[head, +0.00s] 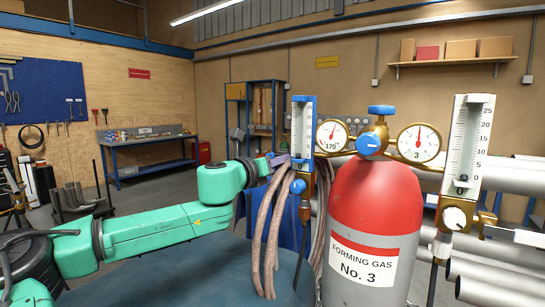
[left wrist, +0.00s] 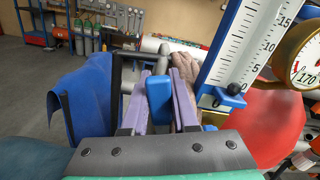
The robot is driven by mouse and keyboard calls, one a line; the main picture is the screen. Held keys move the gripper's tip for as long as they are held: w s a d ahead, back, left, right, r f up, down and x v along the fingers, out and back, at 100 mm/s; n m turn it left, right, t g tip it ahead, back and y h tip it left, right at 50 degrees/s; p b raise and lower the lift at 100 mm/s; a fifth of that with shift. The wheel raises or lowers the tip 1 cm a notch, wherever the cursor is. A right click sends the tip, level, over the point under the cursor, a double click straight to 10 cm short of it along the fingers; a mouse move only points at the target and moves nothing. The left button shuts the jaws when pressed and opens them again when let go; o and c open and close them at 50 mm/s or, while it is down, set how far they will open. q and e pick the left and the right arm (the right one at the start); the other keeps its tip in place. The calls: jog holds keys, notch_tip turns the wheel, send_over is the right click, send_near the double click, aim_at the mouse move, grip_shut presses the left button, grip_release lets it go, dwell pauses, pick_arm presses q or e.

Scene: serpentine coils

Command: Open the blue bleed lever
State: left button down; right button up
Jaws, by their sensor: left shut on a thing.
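My left gripper (head: 281,159) reaches in from the left, at the lower left of the blue-framed flow gauge (head: 303,125). In the left wrist view its two purple fingers (left wrist: 159,100) are shut on the blue bleed lever (left wrist: 159,92), one on each side. The lever stands upright between them in that view. In the head view the lever is largely hidden by the gripper and gauge. The red-topped gas cylinder (head: 373,200), labelled "FORMING GAS No. 3", stands to the right. My right gripper is not in view.
Brown hoses (head: 272,225) hang below the left gripper. A blue knob (head: 298,187) sits under the blue gauge. Two round dials (head: 332,137) and a white flow gauge (head: 467,145) stand near the cylinder. Metal pipes (head: 500,178) lie behind on the right.

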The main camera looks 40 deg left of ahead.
pick_arm(q)
jog(key=shift+d+r+m+p, duration=0.35)
jog(key=shift+d+m+p, duration=0.15)
jog(key=shift+m, duration=0.6)
jog(key=c, duration=0.7)
grip_release()
jog(key=shift+f, duration=0.15)
jog(key=shift+w+f, duration=0.1)
jog(key=shift+f, duration=0.05)
jog(key=shift+f, duration=0.1)
